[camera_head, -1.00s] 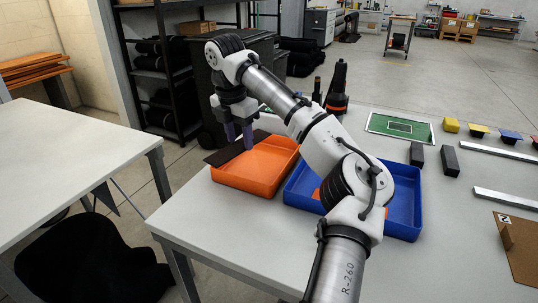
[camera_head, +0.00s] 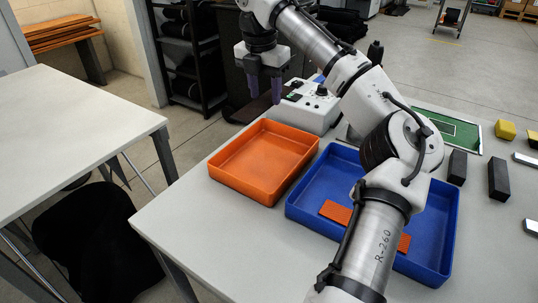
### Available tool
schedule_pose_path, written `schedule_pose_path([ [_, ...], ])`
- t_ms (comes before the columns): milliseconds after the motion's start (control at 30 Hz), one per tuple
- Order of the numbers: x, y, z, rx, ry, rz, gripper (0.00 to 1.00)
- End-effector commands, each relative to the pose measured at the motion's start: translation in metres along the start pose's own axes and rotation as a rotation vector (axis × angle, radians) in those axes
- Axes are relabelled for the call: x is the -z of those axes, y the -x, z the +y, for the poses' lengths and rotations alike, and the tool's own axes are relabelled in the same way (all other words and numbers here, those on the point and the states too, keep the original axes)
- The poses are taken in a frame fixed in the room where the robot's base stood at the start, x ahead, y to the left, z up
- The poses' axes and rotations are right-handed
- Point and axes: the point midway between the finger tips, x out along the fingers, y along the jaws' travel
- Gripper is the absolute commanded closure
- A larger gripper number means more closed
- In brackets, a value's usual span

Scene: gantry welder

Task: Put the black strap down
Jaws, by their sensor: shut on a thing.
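My gripper (camera_head: 265,91) has purple fingers pointing down and is at the upper middle of the head view, behind the orange tray. It is shut on the black strap (camera_head: 241,110), a flat dark piece that shows at and to the left of the fingers. The strap is near the table's far left edge. I cannot tell whether it touches the table. Part of it is hidden by the fingers.
The empty orange tray (camera_head: 228,165) is in front of the gripper. The blue tray (camera_head: 447,240) holds orange pieces, partly behind my arm. A white control box (camera_head: 318,112) stands just right of the gripper. Dark blocks (camera_head: 498,180) stand at right. Another table (camera_head: 75,125) is at left.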

Motion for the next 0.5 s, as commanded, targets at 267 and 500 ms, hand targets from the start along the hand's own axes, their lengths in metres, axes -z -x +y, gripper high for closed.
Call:
schedule_pose_path([
  [267, 0.009, -0.073, -0.002, 0.003, -0.001, 0.004, 0.77],
  [500, 0.016, -0.128, -0.001, 0.002, -0.001, 0.002, 0.77],
])
